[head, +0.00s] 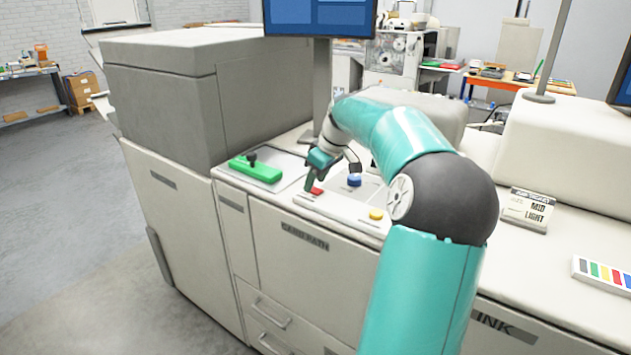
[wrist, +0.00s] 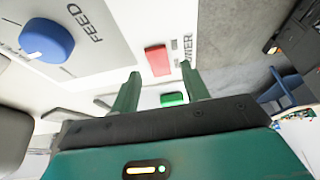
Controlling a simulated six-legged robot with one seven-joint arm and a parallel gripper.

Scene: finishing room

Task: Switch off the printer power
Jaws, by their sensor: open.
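The printer (head: 330,215) is a long beige machine with a control panel on top. A red rectangular power switch (head: 317,191) sits on the panel. In the wrist view the red switch (wrist: 157,60) lies just beyond my fingertips, beside a partly cut-off label ending in "WER". My gripper (head: 311,186) points down at the panel, close to the red switch. Its two green fingers (wrist: 160,72) are apart with nothing held. A small green block (wrist: 172,99) shows between the fingers; I cannot tell what it belongs to. Whether a finger touches the switch cannot be told.
A blue knob (head: 354,180) stands to the right of the switch, marked "FEED" in the wrist view (wrist: 47,40). A yellow button (head: 376,214) is farther right. A green bar (head: 258,170) with a black knob lies left. A monitor (head: 318,18) rises behind.

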